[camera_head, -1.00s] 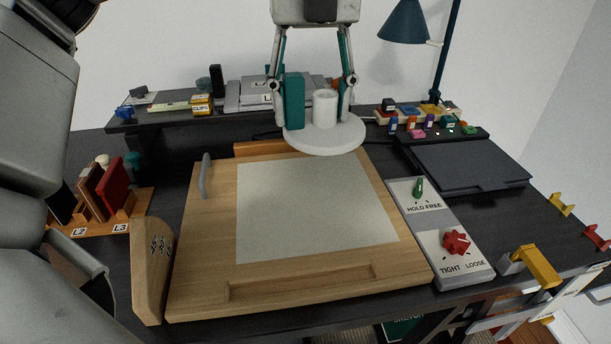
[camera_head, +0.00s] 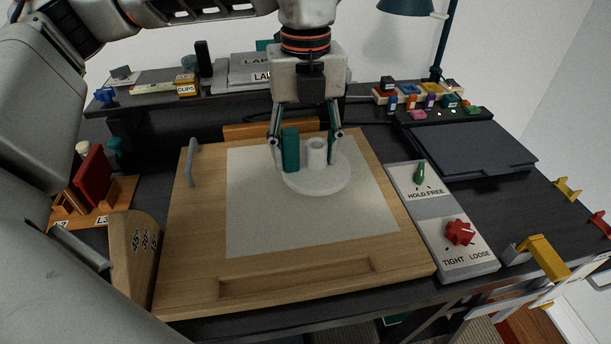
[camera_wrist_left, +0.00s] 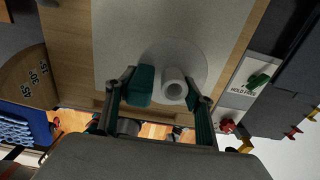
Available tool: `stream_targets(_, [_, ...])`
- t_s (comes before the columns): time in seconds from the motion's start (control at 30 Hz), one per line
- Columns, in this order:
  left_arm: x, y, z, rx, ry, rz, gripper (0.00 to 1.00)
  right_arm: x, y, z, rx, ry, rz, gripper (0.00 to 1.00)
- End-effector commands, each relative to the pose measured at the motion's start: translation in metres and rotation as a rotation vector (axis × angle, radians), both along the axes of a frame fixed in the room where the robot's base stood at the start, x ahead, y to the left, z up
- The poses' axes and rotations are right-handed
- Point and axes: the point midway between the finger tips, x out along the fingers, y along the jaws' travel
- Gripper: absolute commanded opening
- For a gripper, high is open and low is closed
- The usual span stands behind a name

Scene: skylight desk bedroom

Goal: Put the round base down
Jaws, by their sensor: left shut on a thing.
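The round base (camera_head: 318,184) is a pale disc with a short upright hollow post (camera_head: 317,152). It is level over the upper part of the pale sheet (camera_head: 300,220) on the wooden board (camera_head: 200,250). My left gripper (camera_head: 304,154) comes down from above with teal finger pads and is shut on the post. The wrist view shows the disc (camera_wrist_left: 193,58) beyond the fingertips. I cannot tell whether the disc's underside touches the sheet. My right gripper is not in view.
A panel with a green knob (camera_head: 420,174) and a red knob (camera_head: 460,232) flanks the board on the right. A grey handle (camera_head: 191,163) stands at its left edge. A wooden angle block (camera_head: 132,258) is at front left. The sheet's front part is clear.

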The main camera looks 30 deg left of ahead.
Motion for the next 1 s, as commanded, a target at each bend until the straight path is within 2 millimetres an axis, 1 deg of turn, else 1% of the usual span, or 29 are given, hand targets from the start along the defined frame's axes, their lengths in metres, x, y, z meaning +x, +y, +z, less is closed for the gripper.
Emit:
stream_targets(0.03, [-0.001, 0.000, -0.007, 0.000, 0.002, 0.000, 0.23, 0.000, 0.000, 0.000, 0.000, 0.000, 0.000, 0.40])
stream_targets(0.1, [0.000, 0.000, -0.013, -0.001, -0.001, 0.001, 0.23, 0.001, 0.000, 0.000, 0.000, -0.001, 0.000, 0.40])
stream_targets(0.27, [0.000, 0.000, -0.021, -0.001, 0.001, 0.001, 0.23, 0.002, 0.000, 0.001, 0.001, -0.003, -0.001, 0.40])
stream_targets(0.53, [0.000, 0.000, -0.056, 0.000, 0.002, 0.001, 0.23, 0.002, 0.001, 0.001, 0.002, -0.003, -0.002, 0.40])
stream_targets(0.6, [0.000, 0.000, -0.060, -0.001, -0.001, 0.001, 0.23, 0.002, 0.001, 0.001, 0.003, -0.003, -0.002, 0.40])
stream_targets(0.8, [0.000, 0.000, -0.059, -0.001, -0.002, 0.001, 0.23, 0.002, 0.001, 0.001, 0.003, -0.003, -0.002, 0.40])
stream_targets(0.97, [0.000, 0.000, -0.064, -0.001, -0.001, 0.001, 0.23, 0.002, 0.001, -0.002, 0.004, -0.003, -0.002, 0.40])
stream_targets(1.0, [0.000, 0.000, -0.063, 0.000, 0.000, 0.001, 0.63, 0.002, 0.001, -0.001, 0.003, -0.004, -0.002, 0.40])
